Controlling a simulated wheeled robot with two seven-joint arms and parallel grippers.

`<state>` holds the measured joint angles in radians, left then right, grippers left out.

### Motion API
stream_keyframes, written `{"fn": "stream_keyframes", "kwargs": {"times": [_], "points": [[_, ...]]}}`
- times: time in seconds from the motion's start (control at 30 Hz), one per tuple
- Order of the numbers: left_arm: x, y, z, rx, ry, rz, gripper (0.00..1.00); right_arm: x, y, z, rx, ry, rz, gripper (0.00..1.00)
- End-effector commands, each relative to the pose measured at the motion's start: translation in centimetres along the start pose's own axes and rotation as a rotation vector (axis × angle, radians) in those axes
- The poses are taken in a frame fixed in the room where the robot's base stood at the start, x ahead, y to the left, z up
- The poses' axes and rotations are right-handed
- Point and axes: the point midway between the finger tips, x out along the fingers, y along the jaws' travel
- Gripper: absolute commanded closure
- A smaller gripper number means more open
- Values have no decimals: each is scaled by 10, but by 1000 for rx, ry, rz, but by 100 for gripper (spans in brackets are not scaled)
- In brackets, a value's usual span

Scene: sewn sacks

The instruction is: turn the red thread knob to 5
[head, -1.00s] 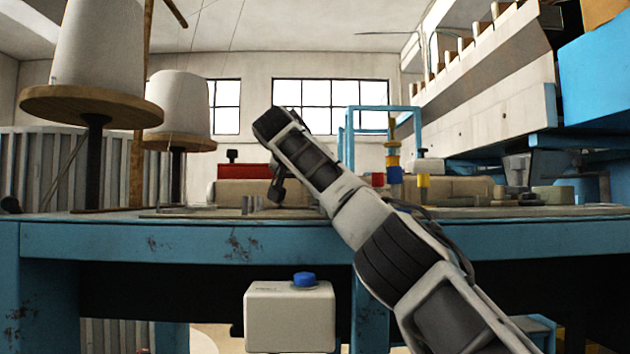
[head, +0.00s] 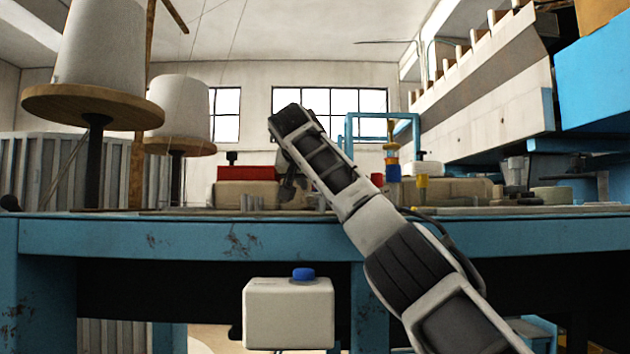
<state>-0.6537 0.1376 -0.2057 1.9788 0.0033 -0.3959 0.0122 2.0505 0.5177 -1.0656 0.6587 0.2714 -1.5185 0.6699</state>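A small red piece (head: 377,180), which may be the red thread knob, shows at the back of the blue table, beside a blue and a yellow piece (head: 422,181). My arm partly covers it, and no numbers on it can be read. My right arm reaches in from the lower right across the table. Its gripper (head: 289,188) points down behind the wrist, left of the red piece and apart from it. It is dark and small, so its fingers cannot be made out. My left gripper is out of view.
A red block (head: 247,172) with a black top stands on the sewing machine's beige body. Two large thread cones (head: 98,45) stand at left. A white box with a blue button (head: 303,274) hangs under the blue table edge (head: 180,240).

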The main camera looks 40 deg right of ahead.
Motion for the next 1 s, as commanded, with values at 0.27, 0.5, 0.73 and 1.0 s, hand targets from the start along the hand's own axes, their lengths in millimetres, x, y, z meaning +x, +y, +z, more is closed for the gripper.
{"fn": "stream_keyframes", "kwargs": {"times": [0.27, 0.5, 0.73, 1.0], "points": [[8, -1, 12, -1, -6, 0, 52, -27, -1, 3, 1, 4, -5, 56], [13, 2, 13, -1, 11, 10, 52, -87, -1, 3, 0, 4, -6, 56], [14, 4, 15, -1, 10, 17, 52, -135, 0, 1, 0, 2, -3, 56], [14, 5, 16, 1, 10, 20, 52, -159, 0, 0, 0, -1, -1, 56]]}}
